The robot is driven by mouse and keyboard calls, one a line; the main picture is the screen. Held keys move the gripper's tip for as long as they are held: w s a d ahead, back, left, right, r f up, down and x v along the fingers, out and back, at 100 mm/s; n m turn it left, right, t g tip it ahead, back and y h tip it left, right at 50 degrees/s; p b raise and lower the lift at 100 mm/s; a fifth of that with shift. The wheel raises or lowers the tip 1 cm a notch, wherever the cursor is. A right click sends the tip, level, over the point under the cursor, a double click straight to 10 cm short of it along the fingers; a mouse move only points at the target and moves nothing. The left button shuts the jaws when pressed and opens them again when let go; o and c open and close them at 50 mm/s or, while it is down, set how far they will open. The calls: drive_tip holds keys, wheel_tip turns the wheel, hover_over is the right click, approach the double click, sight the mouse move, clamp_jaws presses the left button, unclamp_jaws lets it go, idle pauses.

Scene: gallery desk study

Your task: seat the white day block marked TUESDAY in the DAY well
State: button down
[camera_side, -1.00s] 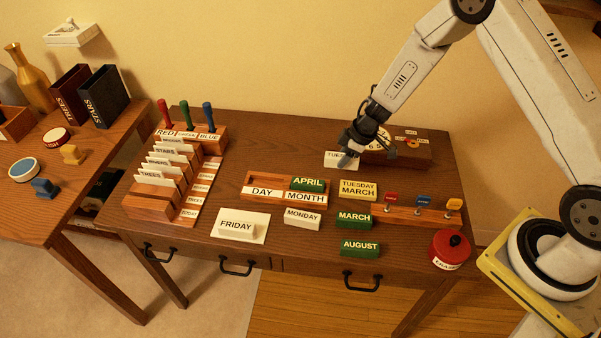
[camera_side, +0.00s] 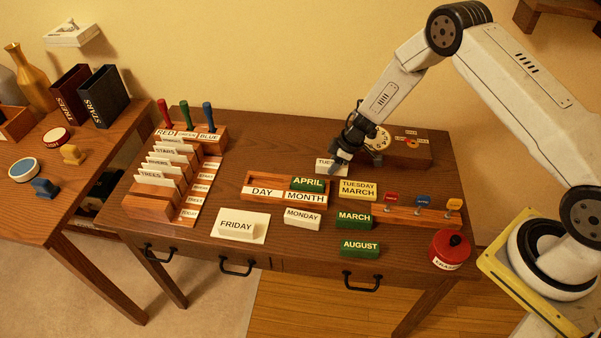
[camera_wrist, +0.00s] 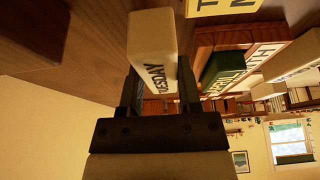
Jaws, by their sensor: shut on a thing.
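The white TUESDAY block (camera_wrist: 152,45) is between the fingers of my gripper (camera_wrist: 160,95) in the wrist view, its lettering facing the camera. In the side view my gripper (camera_side: 340,166) is shut on the block (camera_side: 325,166) near the back of the desk, partly covering its lettering. I cannot tell whether the block touches the desk. The DAY and MONTH holder (camera_side: 251,198) lies to the front left of it. The green APRIL block (camera_side: 307,184) sits in the holder above MONTH. The DAY well (camera_side: 268,182) appears empty.
A yellow TUESDAY MARCH card (camera_side: 358,189) stands right of the holder. White MONDAY (camera_side: 302,218) and FRIDAY (camera_side: 237,229) blocks lie in front, with green MARCH (camera_side: 353,220) and AUGUST (camera_side: 360,247) blocks. A wooden dial box (camera_side: 410,150) stands behind my gripper.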

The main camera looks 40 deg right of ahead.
drive_tip(key=shift+f, duration=0.75)
drive_tip(key=shift+f, duration=0.1)
drive_tip(key=c, duration=0.6)
unclamp_jaws()
drive_tip(key=shift+v, duration=6.1)
